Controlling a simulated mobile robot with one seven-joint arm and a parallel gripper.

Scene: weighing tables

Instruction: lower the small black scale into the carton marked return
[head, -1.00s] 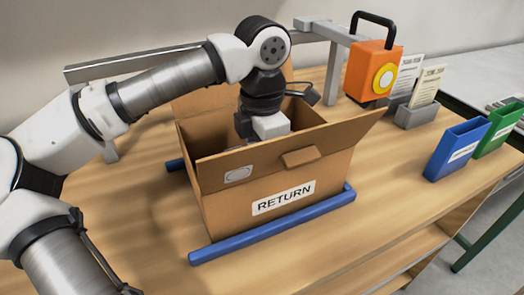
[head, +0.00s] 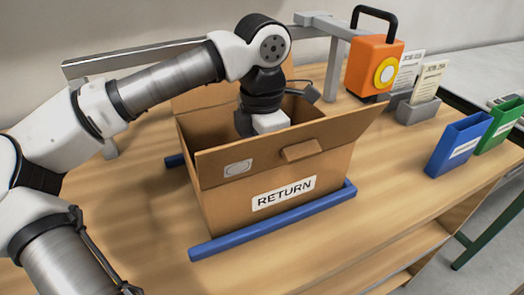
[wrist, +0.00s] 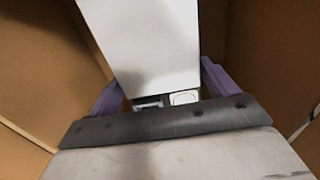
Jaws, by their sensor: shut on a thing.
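The open brown carton (head: 222,190) with a RETURN label stands on the wooden table. My gripper's wrist reaches down into its opening, and the front wall hides the fingers in the head view. In the wrist view my gripper (wrist: 166,88) has a purple finger on each side of a flat, pale-topped thing, taken as the scale (wrist: 145,45). The gap between the scale and the carton floor cannot be told.
Blue rails (head: 270,228) flank the carton on the table. An orange device (head: 368,68) with a yellow dial is behind right, beside a grey card holder (head: 417,111). Blue (head: 458,145) and green (head: 497,128) bins stand at right. The carton's flaps stick outward.

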